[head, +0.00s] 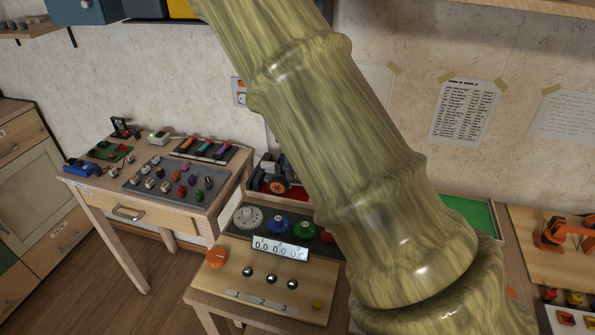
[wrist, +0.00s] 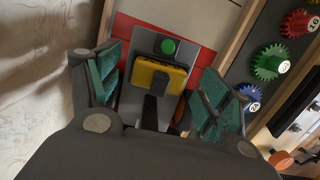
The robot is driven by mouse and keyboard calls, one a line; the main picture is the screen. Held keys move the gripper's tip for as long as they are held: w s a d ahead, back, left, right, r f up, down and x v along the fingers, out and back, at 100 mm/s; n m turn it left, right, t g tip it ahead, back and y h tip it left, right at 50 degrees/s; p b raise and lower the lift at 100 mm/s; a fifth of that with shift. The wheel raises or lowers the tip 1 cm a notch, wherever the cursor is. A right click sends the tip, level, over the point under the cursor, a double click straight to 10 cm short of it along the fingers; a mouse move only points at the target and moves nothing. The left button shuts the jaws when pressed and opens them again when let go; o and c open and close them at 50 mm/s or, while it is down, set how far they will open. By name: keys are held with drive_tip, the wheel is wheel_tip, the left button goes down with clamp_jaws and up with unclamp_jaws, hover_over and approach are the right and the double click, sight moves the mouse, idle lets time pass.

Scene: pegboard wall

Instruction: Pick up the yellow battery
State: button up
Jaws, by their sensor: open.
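In the wrist view, the yellow battery (wrist: 160,77) is a rounded yellow block with a dark part at its lower middle. My gripper (wrist: 160,72) is open, with one green-padded finger on each side of the battery. Gaps show between the battery and both pads; I cannot tell how far the fingertips are from it in depth. In the head view, my arm covers the middle, and neither the gripper nor the yellow battery can be made out.
In the wrist view, red, green and blue gears (wrist: 269,62) line the right side. In the head view, a control panel (head: 236,296) with an orange knob stands below centre. A table (head: 210,199) with small parts is at left, and an orange model (head: 563,232) at right.

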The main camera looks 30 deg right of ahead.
drive_tip(key=c, duration=1.2)
drive_tip(key=shift+o, duration=0.2)
drive_tip(key=shift+r, duration=0.1)
